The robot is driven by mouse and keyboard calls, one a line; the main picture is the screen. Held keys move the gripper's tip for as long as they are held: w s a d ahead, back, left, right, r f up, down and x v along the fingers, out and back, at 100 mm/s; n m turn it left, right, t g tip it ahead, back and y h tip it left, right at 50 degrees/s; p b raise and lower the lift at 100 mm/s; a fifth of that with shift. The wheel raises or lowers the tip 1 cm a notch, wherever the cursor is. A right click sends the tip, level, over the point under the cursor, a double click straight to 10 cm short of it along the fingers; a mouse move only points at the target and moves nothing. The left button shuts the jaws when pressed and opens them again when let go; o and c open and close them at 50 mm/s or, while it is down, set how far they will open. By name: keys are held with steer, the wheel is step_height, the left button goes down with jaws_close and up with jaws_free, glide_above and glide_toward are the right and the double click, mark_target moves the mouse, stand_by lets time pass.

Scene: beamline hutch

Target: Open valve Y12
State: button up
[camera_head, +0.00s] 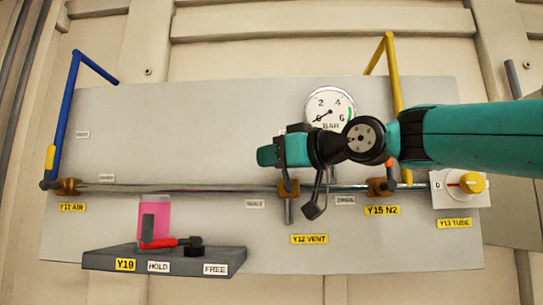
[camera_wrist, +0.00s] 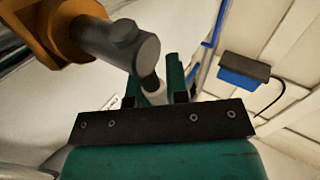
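Valve Y12 has a brass body (camera_head: 288,188) on the horizontal pipe, above the yellow "Y12 VENT" label (camera_head: 309,239). A short grey rod (camera_head: 289,212) points straight down from it; I cannot tell whether this is its handle or an outlet. My gripper (camera_head: 270,155) is just above the valve body and covers the area there. In the wrist view, my two teal fingers (camera_wrist: 158,82) stand apart, with a pale rod end between them. I cannot tell whether they touch it. A thick grey cylinder (camera_wrist: 120,42) and a brass part (camera_wrist: 52,25) are close by.
Y11 with a blue handle (camera_head: 67,120) is at left, Y15 with a yellow handle (camera_head: 395,100) at right. A pressure gauge (camera_head: 328,102) is behind my wrist. The Y13 yellow knob (camera_head: 473,183) is far right. A grey Y19 box (camera_head: 165,262) juts out lower left.

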jaws_close()
steer(key=m+t+y+b, duration=0.1)
steer(key=b, duration=0.1)
steer(key=d+m+b, duration=0.1)
steer(key=b, duration=0.2)
steer(key=shift+d+r+t+y, duration=0.3)
steer(key=shift+t+y, duration=0.1)
steer(key=o, duration=0.6)
jaws_free()
steer(key=shift+d, duration=0.1)
